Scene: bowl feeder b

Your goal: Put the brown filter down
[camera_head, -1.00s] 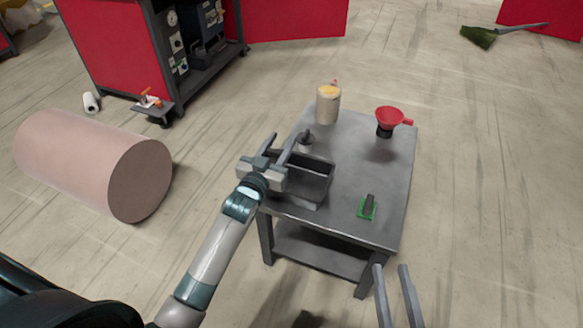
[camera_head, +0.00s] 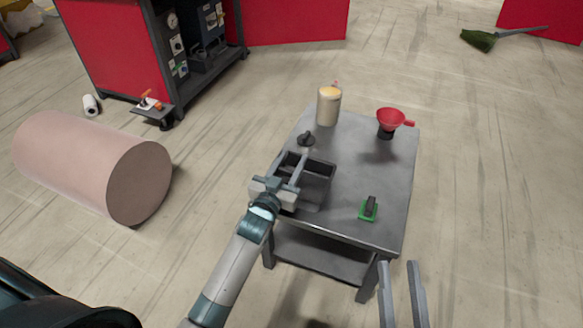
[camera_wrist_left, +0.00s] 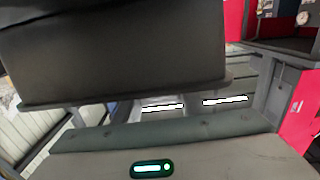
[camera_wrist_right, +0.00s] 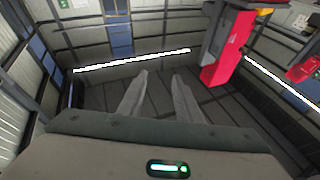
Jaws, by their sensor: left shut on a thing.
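My left gripper (camera_head: 292,160) is over the left part of a dark open bin (camera_head: 316,186) on the grey table (camera_head: 385,175). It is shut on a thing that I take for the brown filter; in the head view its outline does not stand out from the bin. In the left wrist view a dark grey-brown block (camera_wrist_left: 115,55) with a flat rim fills the upper part; I cannot tell whether it is the filter or the bin. My right gripper (camera_head: 401,264) is open and empty, in front of the table's near right corner.
A dark knob-topped item (camera_head: 306,138) stands behind the bin. A cream cylinder (camera_head: 328,108), a red funnel (camera_head: 391,117) and a small green-based piece (camera_head: 368,208) are also on the table. The tabletop's middle is clear. A large pinkish roll (camera_head: 80,160) lies on the floor.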

